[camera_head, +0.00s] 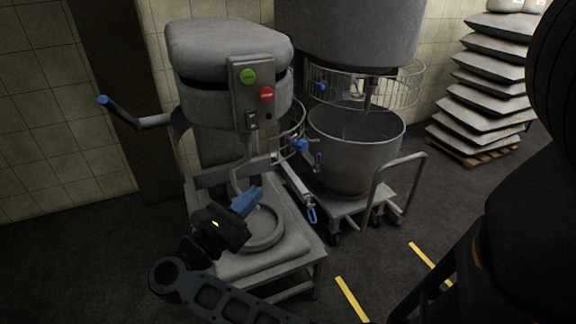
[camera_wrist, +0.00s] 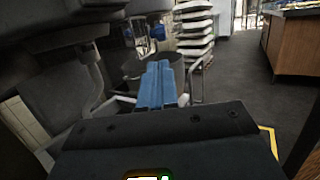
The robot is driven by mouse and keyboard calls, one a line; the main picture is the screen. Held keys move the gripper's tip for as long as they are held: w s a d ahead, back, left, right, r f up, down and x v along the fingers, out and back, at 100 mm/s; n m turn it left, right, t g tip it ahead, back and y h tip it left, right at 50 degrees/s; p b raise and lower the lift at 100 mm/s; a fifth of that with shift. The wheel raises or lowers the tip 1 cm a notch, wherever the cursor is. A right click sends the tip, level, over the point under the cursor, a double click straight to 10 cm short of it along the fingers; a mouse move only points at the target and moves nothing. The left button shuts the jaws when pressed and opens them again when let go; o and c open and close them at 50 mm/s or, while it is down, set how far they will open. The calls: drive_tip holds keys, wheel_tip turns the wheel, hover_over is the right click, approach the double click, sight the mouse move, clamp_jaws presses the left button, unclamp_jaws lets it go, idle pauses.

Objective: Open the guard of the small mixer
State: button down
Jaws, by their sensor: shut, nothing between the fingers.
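The small mixer (camera_head: 225,60) stands at left in the head view, a grey machine with a green and a red button on its front panel. Its curved wire guard (camera_head: 299,122) shows at the right side of the head, with the front below the panel uncovered. A blue grip (camera_head: 300,145) shows beside the wires; which part it belongs to is unclear. My gripper (camera_head: 256,191) is in front of the mixer, above its round base plate and apart from the guard. Its blue fingers are together and empty, also in the wrist view (camera_wrist: 163,68).
A large mixer (camera_head: 350,30) with a wheeled bowl (camera_head: 356,150) stands close behind at right. A blue-tipped lever (camera_head: 122,113) juts from the small mixer's left. Stacked sacks (camera_head: 490,90) lie on a pallet.

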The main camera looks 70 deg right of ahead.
sight(299, 152)
drive_tip(key=p+x, duration=0.3)
drive_tip(key=x, duration=1)
drive_tip(key=shift+s+d, duration=0.1)
drive_tip(key=shift+d, duration=0.1)
drive_tip(key=shift+s+d+p, duration=0.1)
drive_tip(key=shift+d+p, duration=0.15)
drive_tip(key=shift+p, duration=0.05)
drive_tip(key=shift+s+d, duration=0.1)
drive_tip(key=shift+s+d+f+n+t, duration=0.1)
drive_tip(key=shift+s+d+n+t, duration=0.2)
drive_tip(key=shift+d+t, duration=0.2)
drive_tip(key=s+d+n+t+b, duration=0.1)
drive_tip(key=d+n+t+b, duration=0.3)
drive_tip(key=d+t, duration=0.5)
drive_tip(key=shift+s+d+n+t+h, duration=0.25)
drive_tip(key=shift+d+n, duration=0.45)
drive_tip(key=shift+d, duration=3.75)
